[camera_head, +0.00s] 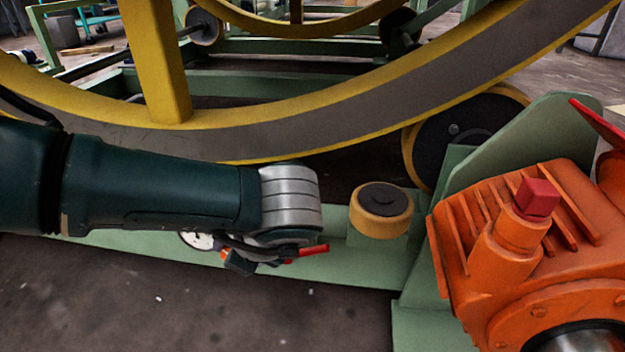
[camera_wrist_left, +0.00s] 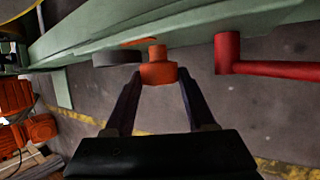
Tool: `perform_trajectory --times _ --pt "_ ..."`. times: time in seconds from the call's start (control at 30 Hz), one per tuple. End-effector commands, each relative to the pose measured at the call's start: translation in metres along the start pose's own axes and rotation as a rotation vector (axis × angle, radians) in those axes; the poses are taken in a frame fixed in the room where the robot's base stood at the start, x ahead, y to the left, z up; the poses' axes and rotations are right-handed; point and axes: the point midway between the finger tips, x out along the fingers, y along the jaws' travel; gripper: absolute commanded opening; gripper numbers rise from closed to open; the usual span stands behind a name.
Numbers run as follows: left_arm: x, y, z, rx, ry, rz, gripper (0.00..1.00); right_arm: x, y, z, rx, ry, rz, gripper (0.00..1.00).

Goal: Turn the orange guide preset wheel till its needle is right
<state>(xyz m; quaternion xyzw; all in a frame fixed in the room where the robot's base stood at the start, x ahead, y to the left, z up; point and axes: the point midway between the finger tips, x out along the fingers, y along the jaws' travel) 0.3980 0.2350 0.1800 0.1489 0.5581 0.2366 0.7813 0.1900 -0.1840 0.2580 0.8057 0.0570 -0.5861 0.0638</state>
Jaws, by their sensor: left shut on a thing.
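The orange guide preset wheel (camera_wrist_left: 158,73) sits between the two fingertips of my left gripper (camera_wrist_left: 159,80) in the left wrist view, and the gripper is shut on it. In the head view, my left gripper (camera_head: 240,262) is low beside the green frame, and only a bit of orange shows there. A white dial face (camera_head: 197,241) peeks out below my arm, partly hidden. Its needle cannot be read. In the left wrist view a grey round part (camera_wrist_left: 117,57), seen edge-on, is left of the wheel. My right gripper is not in view.
A red lever (camera_head: 308,250) is just right of my left gripper; it also shows in the left wrist view (camera_wrist_left: 270,68). A yellow-rimmed roller (camera_head: 381,211) and an orange motor housing (camera_head: 530,250) stand further right. A big yellow ring (camera_head: 300,125) is behind my arm. Floor in front is clear.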

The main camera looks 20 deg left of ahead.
Motion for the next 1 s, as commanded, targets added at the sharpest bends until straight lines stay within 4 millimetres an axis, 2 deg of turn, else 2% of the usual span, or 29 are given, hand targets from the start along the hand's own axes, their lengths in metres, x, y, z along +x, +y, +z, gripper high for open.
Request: perform_trajectory --times 0.37,0.4,0.63,0.87,1.0 --pt "0.000 0.000 0.000 0.003 0.000 0.003 0.00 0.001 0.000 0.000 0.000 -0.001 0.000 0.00" --pt "0.000 0.000 0.000 0.003 0.000 0.003 0.59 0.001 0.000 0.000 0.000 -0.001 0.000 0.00" --pt "0.000 0.000 0.000 0.002 0.000 0.003 0.85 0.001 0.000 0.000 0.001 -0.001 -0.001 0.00" --pt "0.000 0.000 0.000 0.002 0.000 0.003 0.86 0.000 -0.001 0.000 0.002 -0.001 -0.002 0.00" --pt "-0.010 0.001 0.001 0.003 0.000 0.002 0.86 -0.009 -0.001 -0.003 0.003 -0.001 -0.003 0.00"
